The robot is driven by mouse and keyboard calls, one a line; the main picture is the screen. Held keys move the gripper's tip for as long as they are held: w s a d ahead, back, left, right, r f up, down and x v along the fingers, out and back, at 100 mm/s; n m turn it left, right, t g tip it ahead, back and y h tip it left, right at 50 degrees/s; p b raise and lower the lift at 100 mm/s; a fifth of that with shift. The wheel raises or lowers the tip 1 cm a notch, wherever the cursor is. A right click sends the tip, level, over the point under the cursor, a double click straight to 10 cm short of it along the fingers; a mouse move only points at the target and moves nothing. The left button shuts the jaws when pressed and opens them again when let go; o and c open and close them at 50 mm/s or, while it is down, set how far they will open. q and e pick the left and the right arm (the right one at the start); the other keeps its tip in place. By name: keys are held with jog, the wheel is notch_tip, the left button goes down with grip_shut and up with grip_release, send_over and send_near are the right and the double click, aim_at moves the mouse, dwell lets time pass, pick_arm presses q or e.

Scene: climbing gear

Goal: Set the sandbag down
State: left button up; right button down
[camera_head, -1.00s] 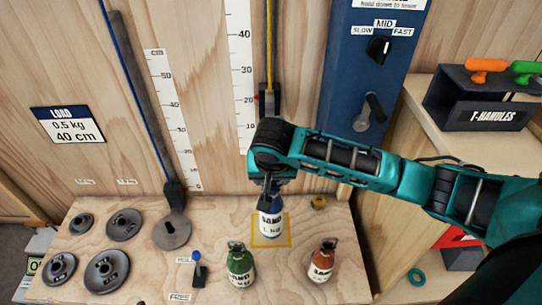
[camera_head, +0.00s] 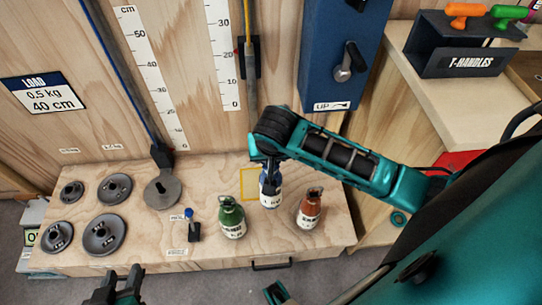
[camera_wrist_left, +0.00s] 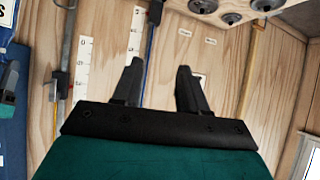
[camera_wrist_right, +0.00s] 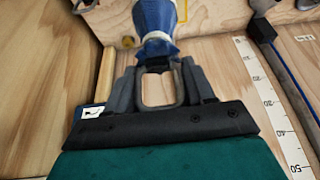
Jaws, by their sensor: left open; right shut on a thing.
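The blue-and-white sandbag (camera_head: 270,193) is upright between the green sandbag (camera_head: 231,217) and the red-brown sandbag (camera_head: 309,208). It stands just right of and in front of the yellow square outline (camera_head: 243,184). The right wrist view shows the blue cloth (camera_wrist_right: 157,18) at the fingertips (camera_wrist_right: 158,58). Whether its base touches the bench is hard to tell. My left gripper (camera_head: 120,287) is open and empty in front of the bench; its spread fingers show in the left wrist view (camera_wrist_left: 159,75).
Grey weight discs (camera_head: 104,235) lie on the left of the wooden bench (camera_head: 170,258). A small blue-knobbed lever (camera_head: 192,226) stands left of the green bag. A blue control box (camera_head: 340,50) is behind.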

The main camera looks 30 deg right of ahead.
notch_tip(320, 180, down, 14)
jog(key=b, duration=0.5)
pick_arm(q)
jog(key=shift+w+d+f+b, duration=0.1)
jog(key=shift+d+f+b, duration=0.15)
jog(key=shift+f, duration=0.65)
jog(key=shift+w+d+f+b, duration=0.15)
jog(key=shift+f+b, duration=0.25)
jog(key=shift+f, duration=0.45)
jog(key=shift+d+f+b, duration=0.25)
jog(key=shift+f+b, duration=0.05)
jog(key=shift+f, duration=0.6)
pick_arm(e)
jog(key=shift+w+f, duration=0.1)
jog(key=shift+f, duration=2.75)
jog(key=shift+c, duration=2)
grip_release()
